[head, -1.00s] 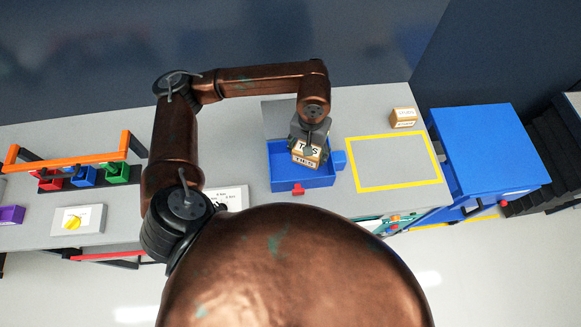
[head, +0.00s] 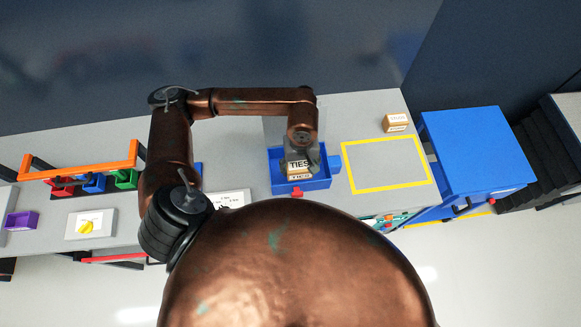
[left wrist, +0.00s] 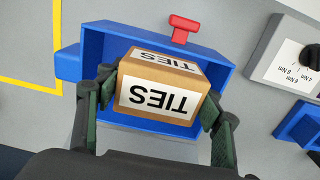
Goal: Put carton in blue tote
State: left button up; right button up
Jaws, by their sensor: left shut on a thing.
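The carton (left wrist: 158,92) is a small brown box with white labels reading TIES. It also shows in the head view (head: 299,168), over the blue tote. My left gripper (left wrist: 158,105) is shut on the carton, with one finger on each side of it. The blue tote (left wrist: 218,65) is an open box with a red tab at one side and a blue tab at another. In the head view the tote (head: 318,183) stands on the grey bench, and the carton is within its outline. I cannot tell whether the carton touches the tote's floor. My right gripper is not in view.
A yellow-outlined square (head: 348,166) on the bench right of the tote is empty. Another carton (head: 396,123) stands behind it. A blue cabinet (head: 470,150) stands at the right. An orange rail (head: 80,172) with coloured bins and a purple bin (head: 21,221) are at the left.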

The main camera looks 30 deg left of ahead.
pick_arm(q)
jog(key=a+f, duration=0.2)
jog(key=w+a+f+p, duration=0.1)
jog(key=a+f, duration=0.1)
jog(key=f, duration=0.1)
jog(key=shift+w+a+f, duration=0.1)
jog(key=shift+w+f, duration=0.1)
jog(key=shift+f, duration=0.05)
notch_tip(320, 180, down, 3)
jog(key=shift+w+a+p, duration=0.1)
jog(key=shift+p, duration=0.8)
jog(key=shift+f+b, duration=0.4)
jog(key=o, duration=0.9)
jog(key=shift+o, duration=0.3)
jog(key=shift+r, duration=0.1)
jog(key=shift+r+p, duration=0.25)
jog(key=shift+p, duration=0.2)
notch_tip(320, 180, up, 12)
jog(key=b, duration=0.3)
